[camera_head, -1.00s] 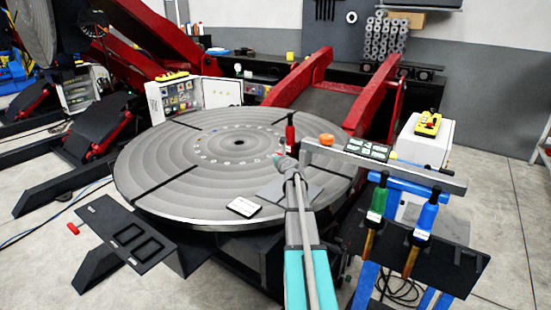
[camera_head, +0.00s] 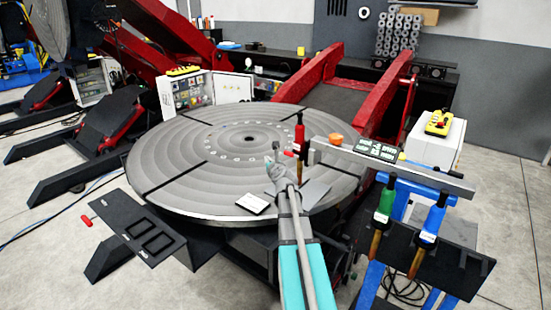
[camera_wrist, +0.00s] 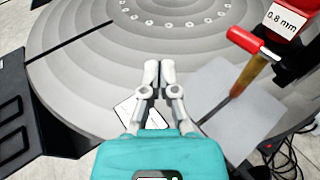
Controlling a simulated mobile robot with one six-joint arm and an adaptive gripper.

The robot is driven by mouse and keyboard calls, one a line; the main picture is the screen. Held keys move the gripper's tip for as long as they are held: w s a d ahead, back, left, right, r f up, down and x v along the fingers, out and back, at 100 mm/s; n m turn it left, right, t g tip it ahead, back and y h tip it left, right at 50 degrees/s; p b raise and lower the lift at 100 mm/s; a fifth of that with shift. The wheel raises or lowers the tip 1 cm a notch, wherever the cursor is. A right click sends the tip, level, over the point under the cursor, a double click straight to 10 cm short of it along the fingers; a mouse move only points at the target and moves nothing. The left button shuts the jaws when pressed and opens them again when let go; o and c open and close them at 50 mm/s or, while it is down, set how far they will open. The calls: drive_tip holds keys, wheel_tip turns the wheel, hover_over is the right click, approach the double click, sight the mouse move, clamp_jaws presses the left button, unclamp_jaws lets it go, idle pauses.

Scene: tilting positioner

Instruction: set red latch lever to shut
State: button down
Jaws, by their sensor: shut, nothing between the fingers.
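A small red lever grip (camera_head: 87,221) sticks out on a short rod at the left end of a black slotted plate (camera_head: 150,240), low at the left in the head view. I take it as the red latch lever; its setting is too small to tell. My gripper (camera_head: 275,150) is over the round grooved table, far to the right of this lever. In the wrist view my gripper (camera_wrist: 151,72) has its fingertips together and empty. The lever's grip does not show clearly in the wrist view.
A red torch (camera_head: 299,139) labelled 0.8 mm is just right of my gripper; its red body (camera_wrist: 300,38) shows in the wrist view. A grey bar (camera_head: 400,170), green torch (camera_head: 384,205) and blue torch (camera_head: 433,220) stand right. A white card (camera_head: 252,204) lies on the round table (camera_head: 170,165).

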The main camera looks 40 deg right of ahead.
drive_tip(key=shift+s+a+r, duration=0.15)
drive_tip(key=shift+s+a, duration=0.05)
drive_tip(key=shift+a, duration=0.4)
drive_tip(key=shift+s+a+r, duration=0.1)
drive_tip(key=shift+s+a, duration=0.05)
drive_tip(key=shift+a, duration=0.45)
drive_tip(key=s+a+f+n+g+y, duration=0.1)
drive_tip(key=a+f+n+g+y, duration=0.25)
drive_tip(key=a+n, duration=0.7)
drive_tip(key=s+a+f+n+g+y, duration=0.1)
drive_tip(key=a+f+n+g+y, duration=0.15)
drive_tip(key=a+f+n, duration=0.75)
drive_tip(key=s+a+f+n+g, duration=0.1)
drive_tip(key=s+a+n+g, duration=0.7)
drive_tip(key=s+a+n, duration=1)
drive_tip(key=shift+s+a+f+n+g+h, duration=0.3)
drive_tip(key=shift+s+a+n+g, duration=0.15)
drive_tip(key=shift+n, duration=0.3)
drive_tip(key=shift+w+a, duration=0.1)
